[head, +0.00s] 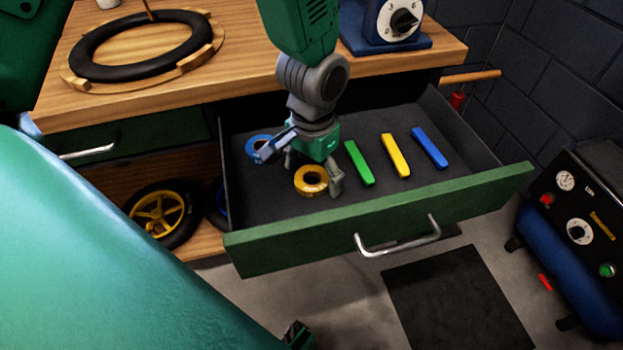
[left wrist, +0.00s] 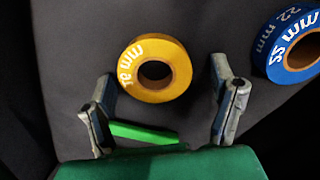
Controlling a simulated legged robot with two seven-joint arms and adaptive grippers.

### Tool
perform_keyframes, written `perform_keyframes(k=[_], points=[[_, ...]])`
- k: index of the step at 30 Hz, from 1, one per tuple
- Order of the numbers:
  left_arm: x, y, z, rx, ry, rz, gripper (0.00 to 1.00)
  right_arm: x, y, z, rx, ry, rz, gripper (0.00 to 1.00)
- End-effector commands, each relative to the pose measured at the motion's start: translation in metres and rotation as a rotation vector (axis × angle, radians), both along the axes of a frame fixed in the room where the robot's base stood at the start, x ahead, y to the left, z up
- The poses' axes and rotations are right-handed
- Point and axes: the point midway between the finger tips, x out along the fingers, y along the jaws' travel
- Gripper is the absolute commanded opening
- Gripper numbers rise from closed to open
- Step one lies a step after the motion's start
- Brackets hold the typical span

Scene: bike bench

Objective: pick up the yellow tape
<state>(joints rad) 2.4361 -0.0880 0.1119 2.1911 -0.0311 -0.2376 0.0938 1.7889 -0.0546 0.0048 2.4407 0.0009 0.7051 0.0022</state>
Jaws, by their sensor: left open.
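The yellow tape (head: 311,180) is a roll lying flat in the open drawer, near its front left part. In the left wrist view the yellow tape (left wrist: 155,68) lies just beyond the fingertips, roughly between them. My left gripper (head: 310,175) is open above the drawer floor, with its fingers around or just behind the roll; I cannot tell if they touch it. The gripper also shows in the left wrist view (left wrist: 166,95) with nothing between its fingers but part of a green bar beneath. My right gripper is not clearly in view.
A blue tape (head: 259,148) lies left of the gripper. A green bar (head: 359,163), a yellow bar (head: 396,156) and a blue bar (head: 429,148) lie to the right. The drawer front (head: 380,220) and side walls bound the space. The bench top (head: 245,70) overhangs behind.

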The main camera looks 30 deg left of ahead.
Motion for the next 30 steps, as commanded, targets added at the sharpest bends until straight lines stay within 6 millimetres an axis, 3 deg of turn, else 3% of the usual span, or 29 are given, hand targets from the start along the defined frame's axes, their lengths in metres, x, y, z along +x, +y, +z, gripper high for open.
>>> perform_keyframes(k=[3,7,19,30], points=[[0.000,0.000,0.001,0.000,0.000,0.000,0.75,0.000,0.000,0.001,0.000,0.000,0.000,0.40],[0.000,0.000,0.001,0.000,0.000,0.000,0.31,0.000,0.000,0.001,0.000,0.000,0.000,0.40],[0.000,0.000,0.009,0.000,-0.001,0.000,0.31,0.000,0.000,0.004,0.000,0.000,0.000,0.40],[0.001,0.000,0.080,-0.001,-0.003,-0.001,0.31,0.000,0.000,0.032,0.000,0.000,0.000,0.40]])
